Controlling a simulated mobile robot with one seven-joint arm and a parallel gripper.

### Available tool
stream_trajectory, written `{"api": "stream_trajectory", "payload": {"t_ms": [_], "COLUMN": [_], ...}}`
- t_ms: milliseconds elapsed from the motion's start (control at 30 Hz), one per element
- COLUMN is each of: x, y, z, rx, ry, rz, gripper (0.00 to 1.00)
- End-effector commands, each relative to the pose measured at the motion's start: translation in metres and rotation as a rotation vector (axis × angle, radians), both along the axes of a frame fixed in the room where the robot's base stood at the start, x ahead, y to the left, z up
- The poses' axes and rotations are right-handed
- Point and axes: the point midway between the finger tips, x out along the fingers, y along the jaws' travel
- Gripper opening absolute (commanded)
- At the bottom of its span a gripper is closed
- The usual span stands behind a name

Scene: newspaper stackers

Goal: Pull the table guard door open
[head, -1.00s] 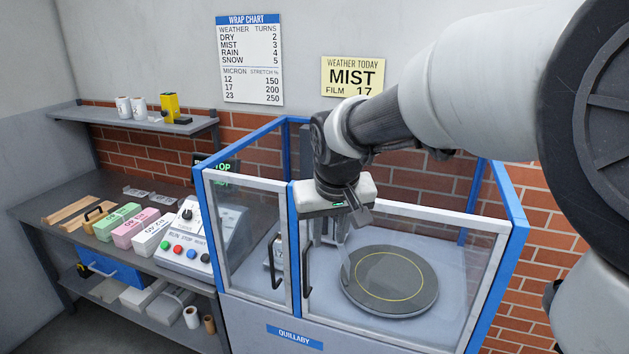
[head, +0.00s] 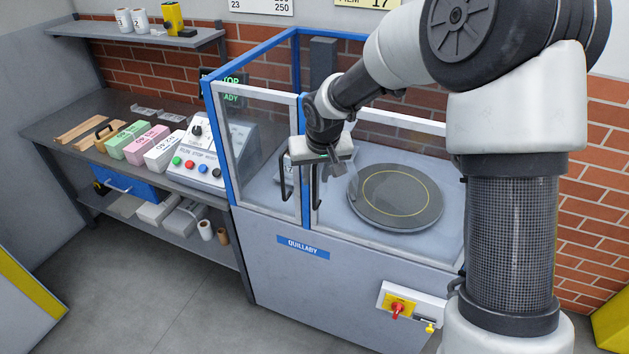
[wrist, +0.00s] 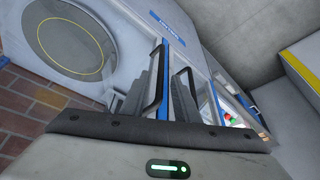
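The table guard door (head: 385,242) is the wide clear panel with a pale frame in front of the round turntable (head: 396,196). It looks closed. Its black upright handle (head: 316,186) is at its left edge, beside the blue post. My gripper (head: 338,168) points down at the top of this handle. In the wrist view my gripper (wrist: 158,98) shows two grey fingers spread apart, with the door handle (wrist: 157,72) appearing between them. I cannot tell whether they touch it. A second black handle (head: 286,176) belongs to the narrow left panel; it also shows in the wrist view (wrist: 190,90).
A control box (head: 205,160) with coloured buttons stands left of the enclosure, on a bench (head: 75,128) with wrapped bundles. A red rotary switch (head: 397,308) sits low on the cabinet front. The floor (head: 150,285) in front is clear. A yellow-edged grey block (head: 28,300) stands at left.

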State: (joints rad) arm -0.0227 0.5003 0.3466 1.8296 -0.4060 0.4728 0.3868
Motion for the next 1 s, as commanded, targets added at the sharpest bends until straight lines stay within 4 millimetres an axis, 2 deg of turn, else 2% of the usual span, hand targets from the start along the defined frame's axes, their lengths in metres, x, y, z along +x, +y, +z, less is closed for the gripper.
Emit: {"api": "stream_trajectory", "payload": {"t_ms": [100, 200, 600, 767, 1000], "x": [0.006, 0.01, 0.013, 0.013, 0.013], "y": [0.002, 0.003, 0.003, 0.003, 0.003], "z": [-0.018, -0.027, -0.033, -0.033, -0.033], "rx": [0.0, 0.0, 0.0, 0.0, 0.0], "ry": [0.003, 0.001, -0.001, -0.001, -0.001], "rz": [0.001, 0.001, 0.001, 0.001, 0.001], "gripper": [0.28, 0.28, 0.28, 0.01, 0.0]}}
